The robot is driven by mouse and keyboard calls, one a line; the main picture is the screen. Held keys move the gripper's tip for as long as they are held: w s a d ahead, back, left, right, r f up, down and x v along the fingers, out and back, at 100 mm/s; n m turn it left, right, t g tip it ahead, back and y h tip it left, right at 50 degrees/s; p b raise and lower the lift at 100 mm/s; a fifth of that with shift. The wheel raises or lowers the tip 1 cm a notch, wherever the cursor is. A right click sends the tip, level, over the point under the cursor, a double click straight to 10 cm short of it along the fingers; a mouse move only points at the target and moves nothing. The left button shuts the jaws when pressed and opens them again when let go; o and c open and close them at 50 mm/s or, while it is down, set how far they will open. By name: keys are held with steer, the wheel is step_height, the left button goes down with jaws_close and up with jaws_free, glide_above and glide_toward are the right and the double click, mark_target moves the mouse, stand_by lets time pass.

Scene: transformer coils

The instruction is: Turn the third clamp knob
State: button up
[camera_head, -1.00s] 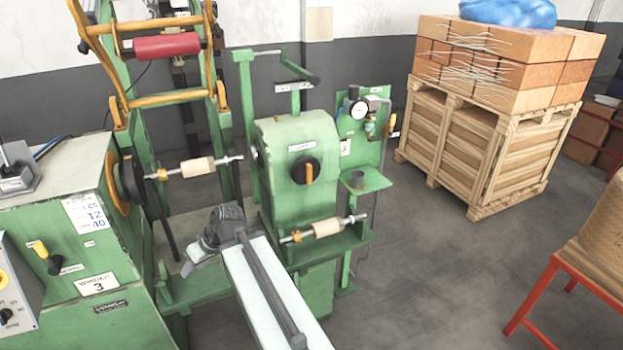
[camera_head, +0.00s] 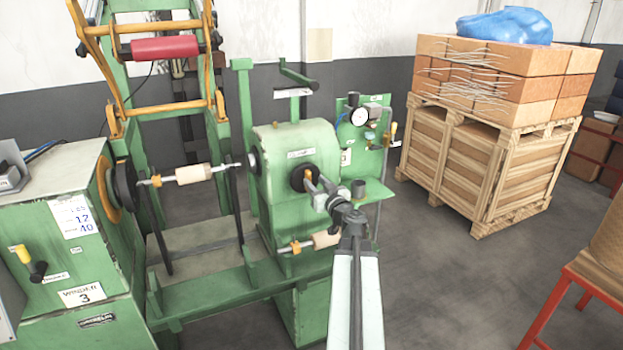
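A round black knob (camera_head: 299,178) with an orange grip bar (camera_head: 309,182) is on the front face of the green machine housing (camera_head: 272,150), under a small label too small to read. My gripper (camera_head: 318,190) is at the lower right of the knob in the picture, in front of or against the orange bar. The gripper hides part of the bar and the knob's lower right side. I cannot tell whether its fingers touch the bar or are closed on it. Below, a horizontal spindle carries a pale wooden roller (camera_head: 324,239) and an orange collar (camera_head: 296,247); my arm covers its right end.
A second spindle with a wooden roller (camera_head: 194,174) is at the left, beside the cabinet marked Winder 3 (camera_head: 82,295). A gauge panel (camera_head: 352,160) stands behind my gripper. A wooden crate (camera_head: 480,165) with boxes is at the right. Grey floor (camera_head: 440,280) there is open.

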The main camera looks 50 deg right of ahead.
mark_target(310, 177)
steer(key=x, duration=0.4)
steer(key=shift+w+d, duration=0.15)
steer(key=shift+w, duration=0.2)
steer(key=shift+c, duration=0.4)
jaws_close()
